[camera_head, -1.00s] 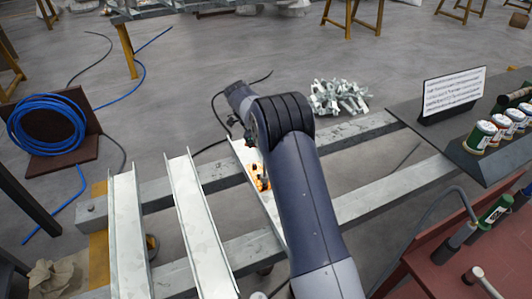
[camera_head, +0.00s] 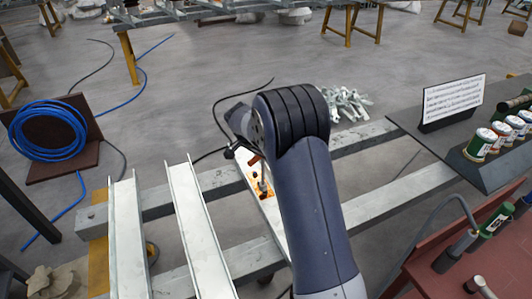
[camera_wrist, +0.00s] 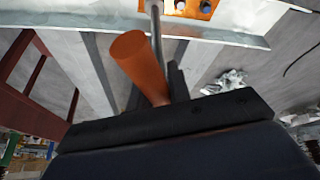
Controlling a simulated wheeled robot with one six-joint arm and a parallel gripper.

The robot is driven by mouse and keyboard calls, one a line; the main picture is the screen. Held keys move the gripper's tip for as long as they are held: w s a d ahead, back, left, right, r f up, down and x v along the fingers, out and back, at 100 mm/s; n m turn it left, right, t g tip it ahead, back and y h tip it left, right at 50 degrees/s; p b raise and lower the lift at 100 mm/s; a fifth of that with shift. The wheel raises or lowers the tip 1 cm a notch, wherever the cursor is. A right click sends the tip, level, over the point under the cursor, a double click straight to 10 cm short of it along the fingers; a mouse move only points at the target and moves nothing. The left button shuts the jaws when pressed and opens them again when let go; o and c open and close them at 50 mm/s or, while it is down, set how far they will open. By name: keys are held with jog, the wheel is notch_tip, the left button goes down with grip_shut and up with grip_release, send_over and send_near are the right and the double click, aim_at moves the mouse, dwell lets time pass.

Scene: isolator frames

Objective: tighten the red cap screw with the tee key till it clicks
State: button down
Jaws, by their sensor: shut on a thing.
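The tee key has an orange cross handle (camera_wrist: 140,65) and a thin grey shaft (camera_wrist: 157,35). My gripper (camera_wrist: 163,92) is shut on the handle. In the wrist view the shaft runs up toward an orange plate (camera_wrist: 197,8) at the top edge, where a dark and a bright round spot show. In the head view the orange plate (camera_head: 260,187) lies on a pale metal channel, and the key's shaft (camera_head: 263,182) stands over it below my wrist. I cannot make out the red cap screw, or whether the key's tip sits in it.
Two more channels (camera_head: 198,225) lie across the grey beams (camera_head: 385,203) to the left. A dark shelf with cans (camera_head: 482,145) and a red bench (camera_head: 425,265) are at the right. A blue hose coil (camera_head: 45,130) is at left.

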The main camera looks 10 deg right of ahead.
jog(key=n+p, duration=0.1)
jog(key=n, duration=0.1)
jog(key=r+n+t+y+p, duration=0.1)
jog(key=n, duration=0.1)
jog(key=n+t+p, duration=0.1)
jog(key=n, duration=0.1)
jog(key=shift+w+a+r+y, duration=0.1)
jog(key=shift+a+r+y, duration=0.05)
jog(key=shift+r+y, duration=0.2)
jog(key=n+p, duration=0.1)
jog(key=n, duration=0.1)
jog(key=r+n+y+p, duration=0.1)
jog(key=n, duration=0.1)
jog(key=shift+w+r+t+y, duration=0.1)
jog(key=shift+t+y, duration=0.15)
jog(key=shift+t, duration=0.05)
jog(key=shift+d+r+n+y+p, duration=0.15)
jog(key=shift+r+n+y+p, duration=0.2)
jog(key=shift+n, duration=0.4)
jog(key=shift+d+r+n+y+p, duration=0.2)
jog(key=shift+n+p, duration=0.25)
jog(key=shift+n, duration=0.3)
jog(key=shift+a+f+b, duration=0.1)
jog(key=shift+f+b, duration=0.5)
jog(key=shift+f, duration=1.4)
jog(key=shift+r, duration=0.1)
jog(key=shift+b, duration=0.5)
jog(key=shift+f+b, duration=1.1)
jog(key=shift+f, duration=0.1)
